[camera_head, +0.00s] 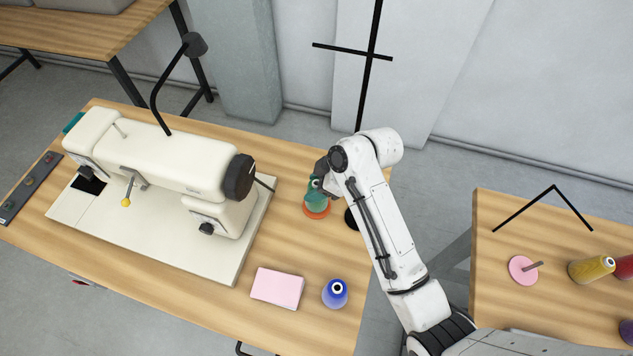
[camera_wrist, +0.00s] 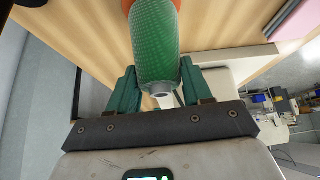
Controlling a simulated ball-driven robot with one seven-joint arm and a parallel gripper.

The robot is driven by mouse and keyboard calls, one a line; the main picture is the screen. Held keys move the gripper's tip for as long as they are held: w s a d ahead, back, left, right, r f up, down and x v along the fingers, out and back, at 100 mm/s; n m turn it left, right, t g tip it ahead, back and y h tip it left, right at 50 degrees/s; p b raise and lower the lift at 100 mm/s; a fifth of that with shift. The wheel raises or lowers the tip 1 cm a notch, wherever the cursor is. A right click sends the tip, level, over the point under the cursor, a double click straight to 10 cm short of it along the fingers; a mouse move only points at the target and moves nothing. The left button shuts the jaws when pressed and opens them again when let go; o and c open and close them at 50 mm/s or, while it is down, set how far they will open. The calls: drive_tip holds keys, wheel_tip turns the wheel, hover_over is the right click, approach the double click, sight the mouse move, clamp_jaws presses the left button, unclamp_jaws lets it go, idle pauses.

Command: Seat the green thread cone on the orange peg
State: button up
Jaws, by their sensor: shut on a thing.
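The green thread cone (camera_head: 314,190) is upright over the orange disc of the peg (camera_head: 317,212), on the wooden table beside the sewing machine. My gripper (camera_head: 320,180) is shut on the cone near its top. In the wrist view the green cone (camera_wrist: 156,42) lies between the teal fingers of my gripper (camera_wrist: 160,86). Orange (camera_wrist: 126,5) shows on both sides of the cone's far end. The peg's upright pin is hidden. I cannot tell whether the cone's lower end touches the disc.
The sewing machine (camera_head: 165,170) stands left of the cone. A black thread-stand base (camera_head: 351,218) is close on the right. A side table holds a pink peg (camera_head: 522,270) and a yellow cone (camera_head: 590,268).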

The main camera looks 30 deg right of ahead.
drive_tip(key=shift+f, duration=0.25)
drive_tip(key=o, duration=1.2)
drive_tip(key=shift+r, duration=0.1)
drive_tip(key=v, duration=1)
drive_tip(key=shift+s+d+r+b, duration=0.1)
drive_tip(key=shift+d+r+b, duration=0.05)
drive_tip(key=shift+r+b, duration=0.15)
